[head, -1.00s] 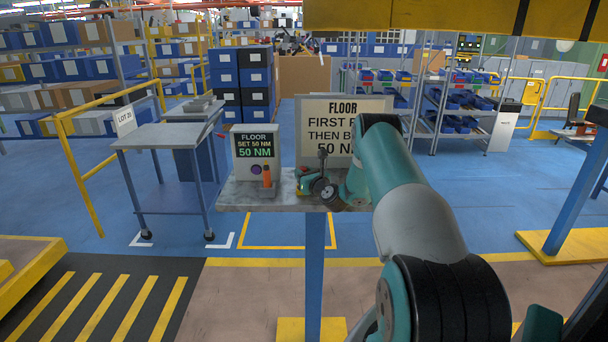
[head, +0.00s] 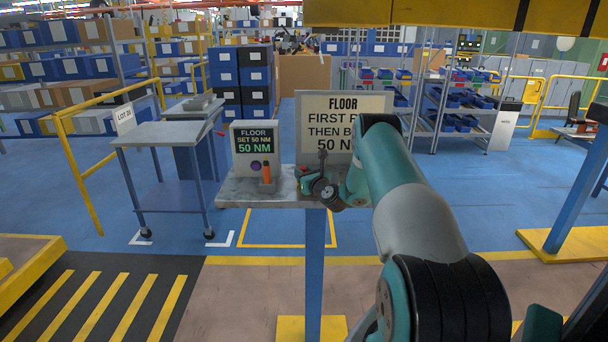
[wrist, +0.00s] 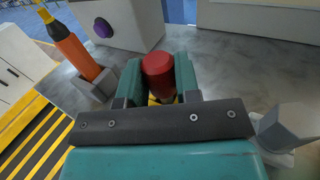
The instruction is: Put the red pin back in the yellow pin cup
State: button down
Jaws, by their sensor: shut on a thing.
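My gripper (wrist: 155,80) is shut on the red pin (wrist: 157,66), whose rounded red top stands between the two teal fingers in the wrist view. The pin's lower end is hidden by the gripper. A little yellow shows between the fingers below the pin; I cannot tell whether it is the yellow pin cup or floor marking. In the head view my gripper (head: 306,182) is over the right part of the grey worktop (head: 240,193), partly behind my wrist. I cannot make out the cup there.
An orange tool with a yellow tip (wrist: 75,50) stands in a grey holder, left of my gripper. Behind it is a grey box with a purple button (wrist: 103,27) and a "50 NM" display (head: 255,147). A large sign (head: 340,105) stands at the back of the worktop.

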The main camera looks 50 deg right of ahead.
jog(key=shift+f, duration=0.35)
jog(key=c, duration=0.8)
grip_release()
jog(key=shift+o, duration=0.2)
jog(key=shift+b+v, duration=0.85)
jog(key=shift+v, duration=2.05)
jog(key=shift+s+a+r, duration=0.1)
jog(key=shift+s+a, duration=0.1)
jog(key=shift+s, duration=0.35)
